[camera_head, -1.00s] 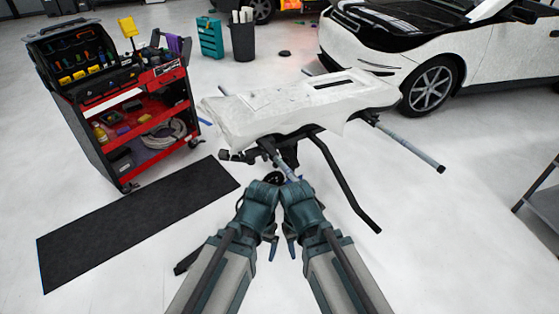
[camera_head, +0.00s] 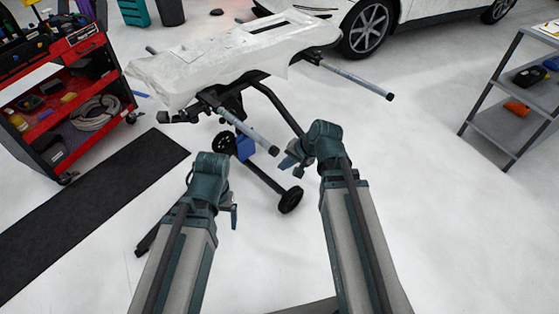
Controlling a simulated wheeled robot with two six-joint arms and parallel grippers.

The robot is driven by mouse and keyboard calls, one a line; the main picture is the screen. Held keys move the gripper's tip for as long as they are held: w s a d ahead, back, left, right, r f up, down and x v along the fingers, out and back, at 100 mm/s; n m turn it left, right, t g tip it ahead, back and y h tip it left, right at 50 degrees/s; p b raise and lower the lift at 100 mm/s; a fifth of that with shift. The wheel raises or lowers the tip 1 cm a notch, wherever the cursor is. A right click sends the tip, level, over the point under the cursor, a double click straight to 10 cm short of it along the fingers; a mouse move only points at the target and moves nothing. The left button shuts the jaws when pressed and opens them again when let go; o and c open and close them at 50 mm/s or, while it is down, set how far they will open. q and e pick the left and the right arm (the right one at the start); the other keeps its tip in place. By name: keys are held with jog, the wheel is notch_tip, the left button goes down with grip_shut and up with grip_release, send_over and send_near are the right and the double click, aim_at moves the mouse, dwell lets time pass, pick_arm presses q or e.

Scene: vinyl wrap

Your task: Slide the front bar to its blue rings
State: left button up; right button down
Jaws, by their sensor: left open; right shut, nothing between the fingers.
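A stand carries a white-wrapped panel (camera_head: 235,62) at the upper middle of the head view. A grey bar (camera_head: 245,125) with a dark end cap sticks out from under the panel's near side, towards me. I take it as the front bar; blue rings on it are too small to make out. My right gripper (camera_head: 288,161) is shut and empty, just right of and below the bar's end, apart from it in the picture. My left gripper (camera_head: 233,213) is open, low and left of the bar. Its fingers are partly hidden by its wrist.
A second grey bar (camera_head: 358,80) sticks out at the stand's right. The stand has bent black legs and a wheel (camera_head: 290,200) below. A red tool cart (camera_head: 75,110) and black mat (camera_head: 90,215) are left, a grey shelf (camera_head: 490,120) right. Floor between is clear.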

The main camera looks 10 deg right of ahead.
aim_at(257, 135)
jog(key=w+d+f+m+t+b, duration=0.1)
jog(key=w+d+m+t+b, duration=0.25)
jog(key=d, duration=0.35)
jog(key=shift+m+g, duration=0.25)
jog(key=shift+m, duration=0.4)
jog(key=b+x, duration=0.2)
jog(key=x, duration=0.2)
jog(key=w+r+b+x, duration=0.1)
jog(key=b+x, duration=0.1)
jog(key=x, duration=0.2)
jog(key=b+x, duration=0.2)
jog(key=x, duration=0.2)
jog(key=shift+w+r, duration=0.15)
jog(key=shift+w, duration=0.25)
pick_arm(q)
notch_tip(257, 135, down, 12)
jog(key=shift+r, duration=0.2)
pick_arm(e)
jog(key=shift+w+a, duration=0.3)
jog(key=shift+w, duration=0.15)
jog(key=w+a, duration=0.2)
jog(key=w, duration=0.1)
jog(key=w+a, duration=0.2)
jog(key=w, duration=0.2)
jog(key=w+a, duration=0.2)
jog(key=w, duration=0.1)
jog(key=shift+w+a, duration=0.1)
jog(key=shift+w, duration=0.1)
